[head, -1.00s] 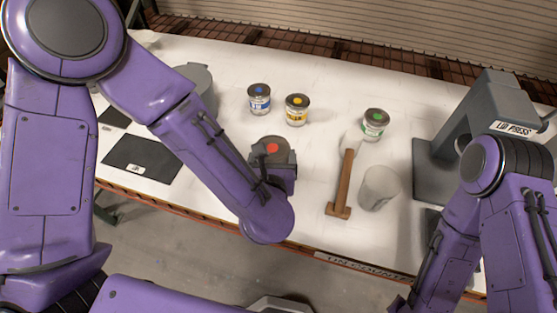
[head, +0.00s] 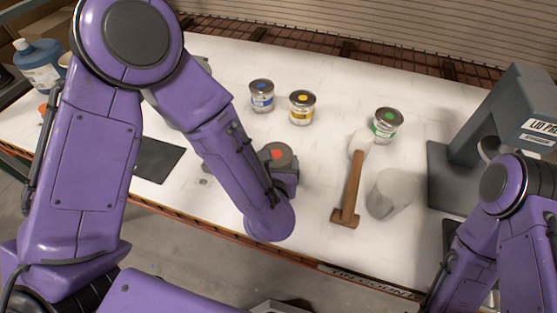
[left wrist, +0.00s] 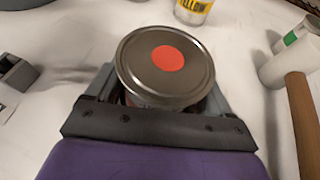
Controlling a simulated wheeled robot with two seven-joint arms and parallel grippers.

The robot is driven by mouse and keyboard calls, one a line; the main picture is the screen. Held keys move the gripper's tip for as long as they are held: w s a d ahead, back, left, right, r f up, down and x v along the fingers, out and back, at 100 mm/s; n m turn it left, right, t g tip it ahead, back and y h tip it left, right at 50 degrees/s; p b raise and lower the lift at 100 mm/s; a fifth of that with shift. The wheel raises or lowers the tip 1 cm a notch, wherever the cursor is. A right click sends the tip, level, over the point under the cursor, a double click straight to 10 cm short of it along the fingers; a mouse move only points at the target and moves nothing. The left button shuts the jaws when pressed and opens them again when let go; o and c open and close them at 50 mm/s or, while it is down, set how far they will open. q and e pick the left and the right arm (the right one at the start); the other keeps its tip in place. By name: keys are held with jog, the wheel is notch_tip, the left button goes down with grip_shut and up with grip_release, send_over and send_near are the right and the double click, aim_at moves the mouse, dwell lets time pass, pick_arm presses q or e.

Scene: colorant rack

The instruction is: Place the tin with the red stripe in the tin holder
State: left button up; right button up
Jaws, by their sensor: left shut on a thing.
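The tin with the red dot on its grey lid (head: 279,154) is in my left gripper (head: 285,172), near the front of the white table. The left wrist view shows its lid (left wrist: 166,65) from above, upright or nearly so, between the fingers of my left gripper (left wrist: 163,98). Its side and stripe are hidden, and I cannot tell whether it touches the table. My right arm comes in at the lower right, but its gripper is out of view. I cannot make out a tin holder for certain.
The blue tin (head: 262,96), yellow tin (head: 302,108) and green tin (head: 386,125) stand farther back. A mallet (head: 352,188) and a grey cup (head: 390,193) are to the right, before the lid press (head: 490,130). A black mat (head: 158,160) lies left.

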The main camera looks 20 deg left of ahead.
pick_arm(q)
jog(key=shift+w, duration=0.1)
jog(key=shift+f, duration=0.25)
jog(key=o, duration=1.1)
jog(key=shift+c, duration=0.2)
jog(key=shift+o, duration=0.2)
jog(key=shift+f, duration=0.1)
jog(key=shift+s, duration=0.2)
